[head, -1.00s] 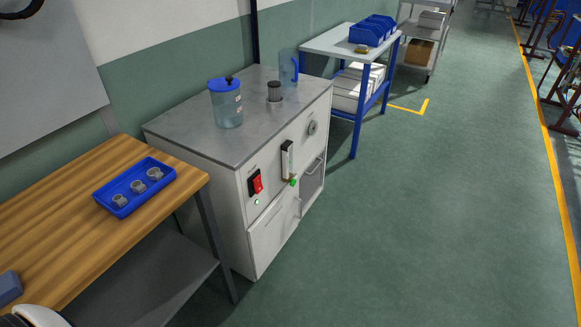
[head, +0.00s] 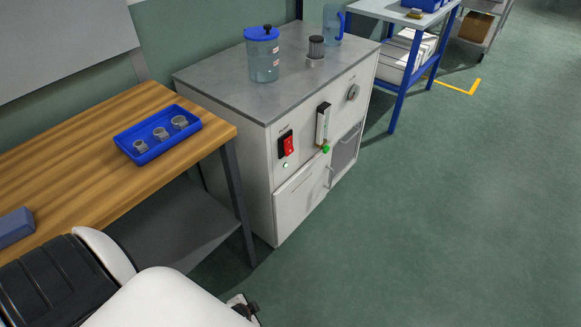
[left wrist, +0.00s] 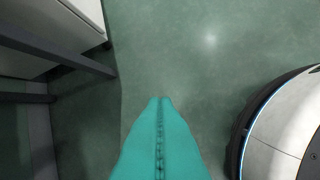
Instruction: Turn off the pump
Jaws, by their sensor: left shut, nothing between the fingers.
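The grey-white cabinet (head: 297,200) has a red rocker switch (head: 288,145) in a black frame on its front. A small pale lit lamp (head: 285,165) sits below the switch. To its right are a clear flow tube (head: 323,122) with a green knob (head: 326,149) at its foot, and a round dial (head: 353,92). Which control belongs to the pump I cannot read. My left arm enters at the bottom left of the head view, well short of the cabinet. In the left wrist view my left gripper (left wrist: 160,100) has teal fingers pressed together, empty, above the floor. My right gripper is not in view.
A blue-lidded jar (head: 263,60) and a dark ribbed cylinder (head: 316,48) stand on the cabinet. A wooden bench (head: 80,140) with a blue tray (head: 120,146) of small cups is at left. A blue-legged table (head: 393,105) stands beyond. The floor (head: 440,200) right of the cabinet is clear.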

